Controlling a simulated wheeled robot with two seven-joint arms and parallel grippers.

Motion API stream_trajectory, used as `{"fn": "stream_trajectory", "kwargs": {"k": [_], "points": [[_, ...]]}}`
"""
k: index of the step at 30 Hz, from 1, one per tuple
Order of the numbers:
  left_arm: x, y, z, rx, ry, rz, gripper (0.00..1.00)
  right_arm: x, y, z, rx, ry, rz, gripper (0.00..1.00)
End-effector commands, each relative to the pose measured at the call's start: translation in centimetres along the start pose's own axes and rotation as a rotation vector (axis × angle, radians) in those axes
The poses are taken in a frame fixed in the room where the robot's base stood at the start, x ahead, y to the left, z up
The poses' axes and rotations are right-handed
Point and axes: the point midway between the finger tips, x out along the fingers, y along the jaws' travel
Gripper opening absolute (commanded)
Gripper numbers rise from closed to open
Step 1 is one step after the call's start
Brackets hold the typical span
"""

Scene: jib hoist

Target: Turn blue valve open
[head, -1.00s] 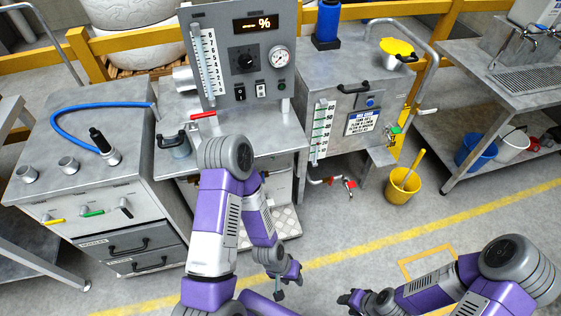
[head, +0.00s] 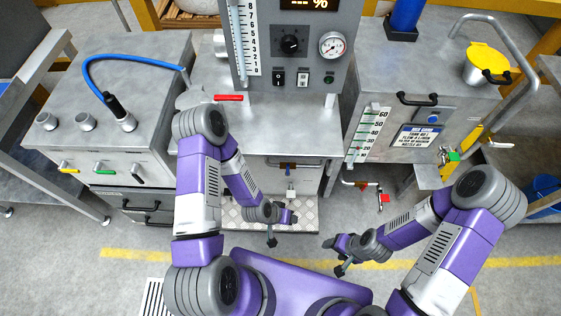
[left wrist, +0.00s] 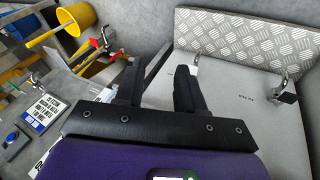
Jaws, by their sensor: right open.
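A small valve with a dark blue handle (head: 288,168) seems to sit on a short brass pipe below the middle bench's front edge in the head view; its exact position is too small to tell. My left gripper (head: 283,229) is in front of and below it, above the tread plate, and apart from it. In the left wrist view my left gripper's two black fingers (left wrist: 158,85) are spread with nothing between them. My right gripper (head: 334,257) is open and empty to the right, over the floor.
The middle bench (head: 285,135) carries a gauge panel (head: 300,60) and a red lever (head: 228,98). A left cabinet (head: 120,165) has yellow, green and black levers. A red-handled valve (head: 384,198) is low at right. A yellow bucket (left wrist: 65,24) shows in the left wrist view. Floor between is clear.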

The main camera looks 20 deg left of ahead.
Motion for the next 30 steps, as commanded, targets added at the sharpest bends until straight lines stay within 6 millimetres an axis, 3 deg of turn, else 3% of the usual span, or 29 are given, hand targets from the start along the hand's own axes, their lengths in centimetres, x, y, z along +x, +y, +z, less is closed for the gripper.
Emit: {"fn": "stream_trajectory", "kwargs": {"k": [1,3,6,10,15,23,30], "points": [[2.4,-0.5,-1.4,0.049,0.097,0.019,0.38,0.9,0.4,0.0,0.001,-0.001,0.001,0.62],[4.7,-0.7,-4.2,0.135,0.272,0.036,0.38,1.6,0.7,0.0,0.002,-0.002,0.001,0.62],[6.7,-1.4,-8.0,0.231,0.539,0.022,0.38,2.6,1.1,-0.1,0.002,-0.002,0.001,0.62],[7.1,-2.8,-11.5,0.298,0.857,-0.063,0.38,3.7,1.5,-0.1,0.002,-0.001,0.001,0.62],[5.8,-4.9,-13.4,0.318,1.141,-0.210,0.38,4.6,1.8,-0.2,0.001,-0.001,0.001,0.62],[4.8,-6.1,-14.5,0.316,1.274,-0.309,0.38,5.2,2.0,-0.2,0.001,0.000,0.001,0.62],[5.8,-6.4,-18.1,0.316,1.275,-0.310,0.38,6.4,2.4,-0.3,0.001,0.000,0.001,0.62]]}}
